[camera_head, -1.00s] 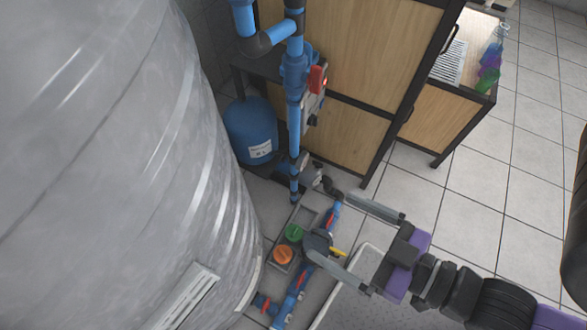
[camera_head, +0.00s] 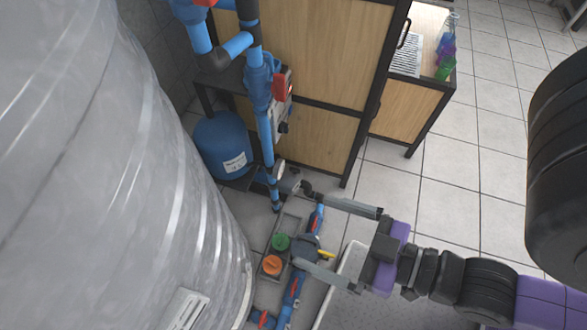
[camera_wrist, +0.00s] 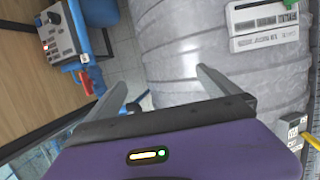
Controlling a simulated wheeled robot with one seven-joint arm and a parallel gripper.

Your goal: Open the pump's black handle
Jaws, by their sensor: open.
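The pump (camera_head: 304,245) is a small grey-blue body on the floor-level pipework, in the middle of the head view. A small dark part (camera_head: 306,189) shows above it, by the gauge; I cannot tell whether this is the black handle. A yellow lever (camera_head: 327,255) sticks out at the pump's right. My gripper (camera_head: 310,232) is open and empty, its two grey fingers wide apart and pointing left over the pump area. The lower finger overlaps the pump's lower edge in the picture; contact cannot be told. In the wrist view my gripper (camera_wrist: 158,78) has nothing between its fingers.
A large grey tank (camera_head: 110,170) fills the left side. A blue vertical pipe (camera_head: 265,140) with a red-handled valve (camera_head: 282,84) and a blue vessel (camera_head: 221,145) stand behind. Green (camera_head: 280,242) and orange (camera_head: 272,265) caps lie beside the pump.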

